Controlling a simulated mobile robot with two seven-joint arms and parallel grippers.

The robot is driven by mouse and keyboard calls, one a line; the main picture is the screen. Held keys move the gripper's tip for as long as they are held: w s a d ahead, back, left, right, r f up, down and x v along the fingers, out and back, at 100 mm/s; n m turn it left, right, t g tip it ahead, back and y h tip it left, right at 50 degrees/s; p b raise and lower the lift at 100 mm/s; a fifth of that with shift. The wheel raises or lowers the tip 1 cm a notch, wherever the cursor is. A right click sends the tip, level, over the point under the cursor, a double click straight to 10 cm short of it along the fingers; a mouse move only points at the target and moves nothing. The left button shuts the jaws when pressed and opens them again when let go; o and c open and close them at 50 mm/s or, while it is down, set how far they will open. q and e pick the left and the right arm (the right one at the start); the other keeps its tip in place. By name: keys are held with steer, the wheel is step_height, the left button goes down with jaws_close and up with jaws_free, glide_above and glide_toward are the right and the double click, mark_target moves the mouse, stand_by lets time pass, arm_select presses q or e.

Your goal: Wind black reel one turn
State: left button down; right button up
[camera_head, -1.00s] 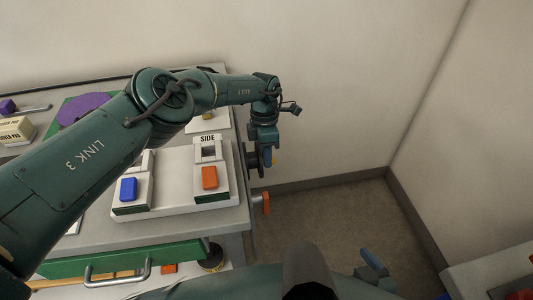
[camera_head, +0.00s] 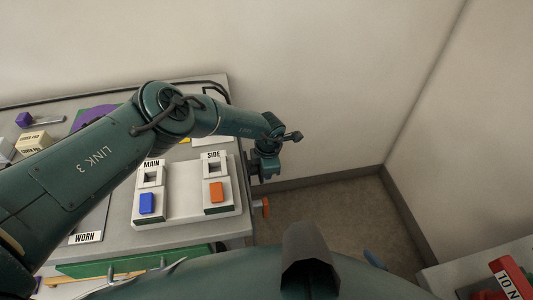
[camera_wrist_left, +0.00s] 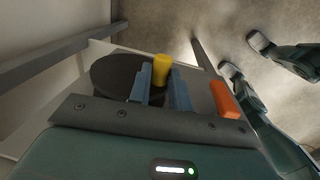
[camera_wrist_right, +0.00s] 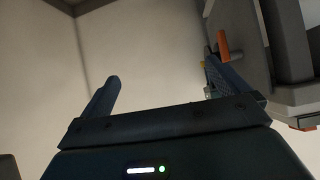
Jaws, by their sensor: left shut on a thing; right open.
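The black reel (camera_wrist_left: 112,72) is mounted on the side of the cart (camera_head: 240,228) and shows as a dark disc in the left wrist view. Its yellow handle (camera_wrist_left: 162,64) stands between the blue fingers of my left gripper (camera_wrist_left: 163,84), which is shut on it. In the head view my left gripper (camera_head: 266,172) is at the cart's right side, and the arm and gripper mostly hide the reel. My right gripper (camera_wrist_right: 160,88) is open and empty, with its fingers wide apart. Only a blue fingertip of it (camera_head: 374,258) shows in the head view.
An orange handle (camera_head: 265,206) sticks out from the cart's right side, near the reel; it also shows in the left wrist view (camera_wrist_left: 224,99). The MAIN and SIDE switch panel (camera_head: 185,212) lies on the cart top. Bare floor (camera_head: 330,205) separates the cart from the right-hand table (camera_head: 450,275).

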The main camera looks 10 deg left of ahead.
arm_select(q)
steer(key=shift+s+d+t+p, duration=0.15)
steer(key=shift+s+t+p, duration=0.15)
steer(key=shift+t+p, duration=0.35)
steer(key=shift+s+f+t+y+p, duration=0.2)
steer(key=shift+f+t+y+p, duration=0.15)
steer(key=shift+f+t+y, duration=0.45)
arm_select(e)
steer(key=shift+s+d+r+g, duration=0.3)
steer(key=shift+s+d+r, duration=0.05)
steer(key=shift+r, duration=0.05)
arm_select(q)
steer(key=shift+r+t, duration=0.1)
steer(key=shift+t, duration=0.15)
steer(key=c, duration=1.3)
jaws_free()
steer(key=shift+r, duration=0.15)
steer(key=v, duration=1.3)
steer(key=shift+a+b, duration=0.25)
steer(key=shift+b, duration=0.05)
